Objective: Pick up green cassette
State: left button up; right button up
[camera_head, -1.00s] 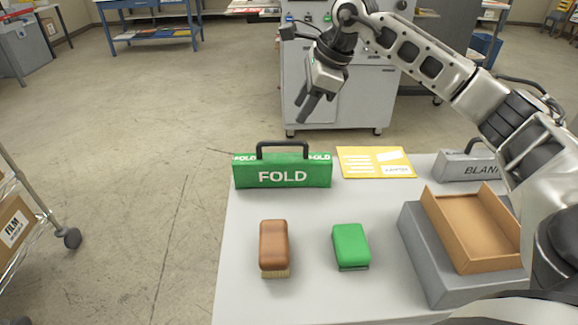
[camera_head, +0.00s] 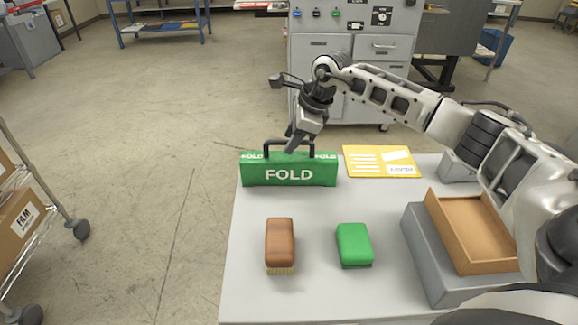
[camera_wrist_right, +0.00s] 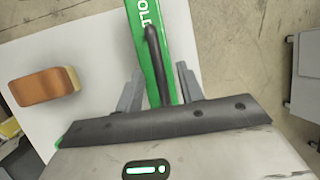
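The green cassette (camera_head: 288,173), marked FOLD, stands upright at the table's far left edge with a black handle (camera_head: 266,146) on top. In the wrist view the green cassette (camera_wrist_right: 147,45) runs up the middle, and its handle lies between my fingers. My right gripper (camera_head: 291,148) is just over the handle; its fingertips overlap the handle in the head view. In the wrist view the right gripper (camera_wrist_right: 160,85) is open, one finger on each side of the handle, with gaps. My left gripper is out of view.
On the table (camera_head: 250,215) are a brown brush (camera_head: 280,243), a green block (camera_head: 354,244), a yellow envelope (camera_head: 382,161) and a cardboard tray (camera_head: 470,235) on a grey box (camera_head: 425,255). A grey case (camera_head: 458,168) is mostly hidden behind my right arm.

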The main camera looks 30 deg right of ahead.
jog(key=shift+c, duration=0.4)
grip_shut()
jog(key=shift+r, duration=0.15)
dwell(0.8)
